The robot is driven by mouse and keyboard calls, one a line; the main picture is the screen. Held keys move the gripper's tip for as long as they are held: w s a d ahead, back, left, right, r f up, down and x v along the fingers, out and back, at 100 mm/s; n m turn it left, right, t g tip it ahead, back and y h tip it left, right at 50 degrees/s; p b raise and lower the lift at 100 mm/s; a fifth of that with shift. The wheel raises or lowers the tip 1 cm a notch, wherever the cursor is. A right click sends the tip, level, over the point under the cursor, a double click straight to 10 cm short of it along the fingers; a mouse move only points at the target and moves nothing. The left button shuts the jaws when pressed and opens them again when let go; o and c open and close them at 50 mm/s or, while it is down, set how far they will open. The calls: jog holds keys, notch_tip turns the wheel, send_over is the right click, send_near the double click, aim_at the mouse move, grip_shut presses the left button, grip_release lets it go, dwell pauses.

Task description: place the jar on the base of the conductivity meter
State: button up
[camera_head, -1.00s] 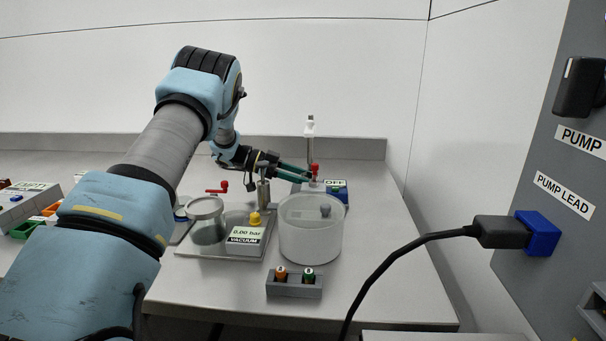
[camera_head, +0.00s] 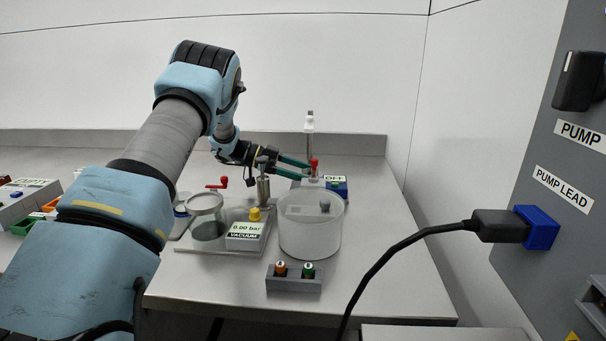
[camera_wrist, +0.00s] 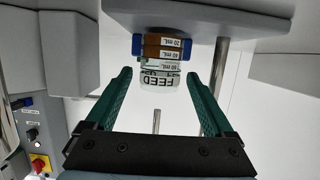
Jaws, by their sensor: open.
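A small clear jar labelled FEED (camera_wrist: 160,81), with brown contents and volume marks, appears in the wrist view between blue side pieces (camera_wrist: 138,44), under a grey slab (camera_wrist: 200,14). The jar's lettering is upside down there. My gripper (camera_wrist: 158,78) is open, its green fingers to either side of the jar with visible gaps. In the head view my gripper (camera_head: 307,171) is low over the back of the bench, by a red knob and a grey unit marked OFF (camera_head: 334,179). I cannot make out the jar there. Which thing is the conductivity meter is unclear.
A clear round vessel (camera_head: 310,235) stands in front of my gripper. A vacuum unit (camera_head: 246,231) is left of it, and a two-bottle rack (camera_head: 293,284) is in front. The right bench area is clear.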

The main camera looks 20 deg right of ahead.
jog(key=b+v, duration=0.3)
jog(key=v, duration=0.8)
jog(key=shift+w+a, duration=0.25)
jog(key=shift+a, duration=0.1)
jog(key=shift+r, duration=0.1)
